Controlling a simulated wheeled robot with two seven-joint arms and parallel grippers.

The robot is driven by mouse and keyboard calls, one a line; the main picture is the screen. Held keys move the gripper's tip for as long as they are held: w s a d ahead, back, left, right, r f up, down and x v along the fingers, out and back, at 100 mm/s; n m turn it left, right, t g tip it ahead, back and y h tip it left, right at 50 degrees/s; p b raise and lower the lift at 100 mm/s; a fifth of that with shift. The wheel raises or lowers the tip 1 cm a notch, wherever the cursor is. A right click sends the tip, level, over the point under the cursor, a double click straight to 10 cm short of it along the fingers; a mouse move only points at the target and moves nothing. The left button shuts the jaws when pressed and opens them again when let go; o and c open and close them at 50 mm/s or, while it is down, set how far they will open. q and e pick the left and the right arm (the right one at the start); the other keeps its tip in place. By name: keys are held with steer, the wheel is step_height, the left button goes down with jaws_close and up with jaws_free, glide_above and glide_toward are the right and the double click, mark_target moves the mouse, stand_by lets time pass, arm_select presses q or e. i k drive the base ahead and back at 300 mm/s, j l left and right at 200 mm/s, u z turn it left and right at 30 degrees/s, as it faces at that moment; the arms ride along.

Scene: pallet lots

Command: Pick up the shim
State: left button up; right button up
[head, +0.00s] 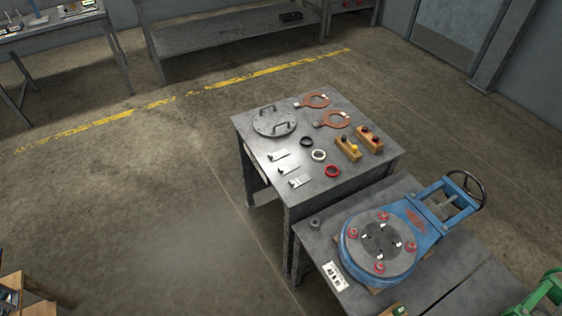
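Several small flat pieces lie in a row on the near-left part of a grey metal table (330,215). They are light metal strips with pale ends: the far strip (279,155), the middle strip (289,169) and the near strip (299,182). They look like shims, but I cannot tell which one is meant. All three lie flat and apart from each other. Neither of my grippers is in the head view.
The table also bears a round plate with handles (274,122), orange-brown ring tools (334,120), wooden blocks (347,148), a black ring (307,142), a white ring (318,155) and a red ring (332,171). A blue machine (425,238) stands on an adjoining bench. Open floor lies left.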

mark_target(274, 157)
steer(key=z, duration=0.4)
steer(key=i+j+z, duration=0.1)
steer(key=j+z, duration=0.3)
steer(key=i+j+z, duration=0.1)
steer(key=j+z, duration=0.55)
steer(key=z, duration=0.15)
